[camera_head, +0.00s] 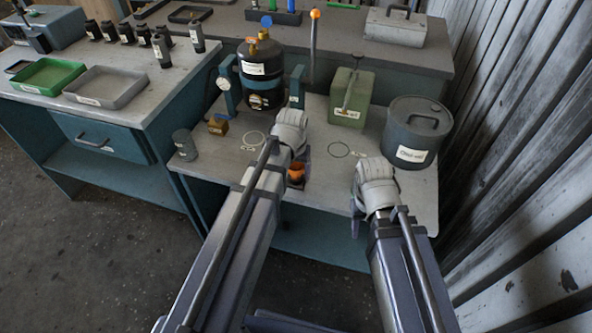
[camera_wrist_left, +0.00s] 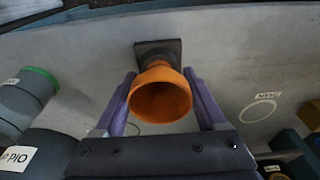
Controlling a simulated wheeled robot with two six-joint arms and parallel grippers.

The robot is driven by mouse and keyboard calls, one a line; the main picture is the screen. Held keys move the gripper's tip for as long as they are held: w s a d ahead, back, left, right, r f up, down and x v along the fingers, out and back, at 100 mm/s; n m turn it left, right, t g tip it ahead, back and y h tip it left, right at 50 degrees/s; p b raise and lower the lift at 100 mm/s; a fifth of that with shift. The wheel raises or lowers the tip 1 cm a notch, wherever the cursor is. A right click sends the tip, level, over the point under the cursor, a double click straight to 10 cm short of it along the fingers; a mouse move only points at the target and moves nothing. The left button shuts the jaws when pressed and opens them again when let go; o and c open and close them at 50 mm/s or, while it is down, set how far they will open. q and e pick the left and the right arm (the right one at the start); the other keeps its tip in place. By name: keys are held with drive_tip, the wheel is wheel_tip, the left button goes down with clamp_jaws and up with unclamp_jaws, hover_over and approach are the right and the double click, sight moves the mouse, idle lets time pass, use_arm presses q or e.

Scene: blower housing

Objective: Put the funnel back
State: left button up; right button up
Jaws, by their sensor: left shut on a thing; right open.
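The orange funnel (camera_wrist_left: 160,98) sits between the two purple fingers of my left gripper (camera_wrist_left: 160,75), which is shut on it. Its wide mouth faces the wrist camera. A dark square holder (camera_wrist_left: 158,49) shows directly behind its narrow end; I cannot tell whether the two touch. In the head view the funnel (camera_head: 296,172) is a small orange patch by the dark holder (camera_head: 296,184) near the table's front edge, partly hidden by my left gripper (camera_head: 300,158). My right gripper (camera_head: 357,205) is open and empty over the front right of the table.
The grey table (camera_head: 210,178) carries a black tank (camera_head: 261,75) in a blue stand, a green can (camera_head: 351,97), a large grey "Old oil" can (camera_head: 416,130) and a brown block (camera_head: 217,126). Two marked circles lie bare. A corrugated wall (camera_head: 530,130) bounds the right.

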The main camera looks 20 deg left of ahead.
use_arm(q)
drive_tip(key=o, duration=0.9)
drive_tip(key=shift+r, duration=0.1)
drive_tip(key=shift+r+p, duration=3.45)
drive_tip(key=shift+p, duration=0.1)
drive_tip(key=s+d+r+m+p, duration=0.1)
drive_tip(key=s+d+r+p, duration=0.1)
drive_tip(key=s+d, duration=0.1)
drive_tip(key=s+d+r+m+g+y+p, duration=0.1)
drive_tip(key=s+d+r+p, duration=0.1)
drive_tip(key=s+d, duration=0.2)
drive_tip(key=s+d+r+m+g+p, duration=0.1)
drive_tip(key=s+d+p, duration=0.1)
drive_tip(key=s, duration=0.5)
drive_tip(key=shift+s+d+r, duration=0.25)
drive_tip(key=shift+d+r, duration=0.15)
drive_tip(key=shift+d, duration=0.35)
